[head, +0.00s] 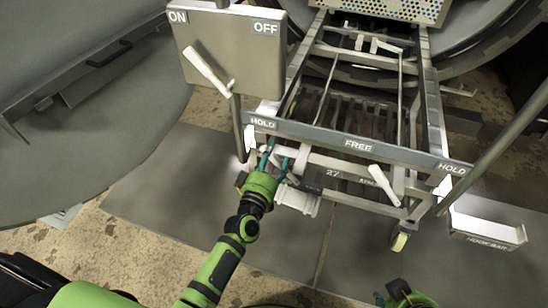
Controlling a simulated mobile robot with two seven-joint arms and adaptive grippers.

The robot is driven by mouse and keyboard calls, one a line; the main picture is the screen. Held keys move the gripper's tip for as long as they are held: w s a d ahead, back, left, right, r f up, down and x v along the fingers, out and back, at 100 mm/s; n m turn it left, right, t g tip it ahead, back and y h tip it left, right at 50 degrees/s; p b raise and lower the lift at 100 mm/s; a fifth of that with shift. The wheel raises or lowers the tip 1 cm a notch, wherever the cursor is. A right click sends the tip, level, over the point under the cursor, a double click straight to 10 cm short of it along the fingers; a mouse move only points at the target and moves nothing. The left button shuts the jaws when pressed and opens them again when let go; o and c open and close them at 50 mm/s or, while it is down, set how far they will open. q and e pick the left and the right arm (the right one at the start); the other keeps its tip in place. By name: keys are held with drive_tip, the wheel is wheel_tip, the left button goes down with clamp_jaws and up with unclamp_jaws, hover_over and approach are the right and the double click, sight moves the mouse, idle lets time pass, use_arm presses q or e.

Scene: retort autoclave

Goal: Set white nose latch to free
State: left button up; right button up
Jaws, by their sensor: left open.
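A cart front bar (358,145) carries the labels HOLD at its left end, FREE in the middle and HOLD at its right end. Below the bar, right of the FREE label, a white lever (384,186) leans up and to the left; it looks like the nose latch. My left gripper (275,158) is open just below the left HOLD label, its teal fingers spread beside the cart's lower front rail. I cannot tell whether they touch anything, and no object shows clearly between them. My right gripper (402,295) shows only partly at the bottom edge.
An ON/OFF panel (240,50) with its own white handle (207,68) stands at the upper left. A caster (399,240) is under the cart's right front. The grey floor (270,245) before the cart is clear.

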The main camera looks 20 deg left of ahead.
use_arm(q)
drive_tip(key=shift+w, duration=0.4)
use_arm(e)
drive_tip(key=shift+w+a+r+t, duration=0.2)
drive_tip(key=shift+w+r+t, duration=0.1)
drive_tip(key=shift+w, duration=0.25)
use_arm(q)
clamp_jaws()
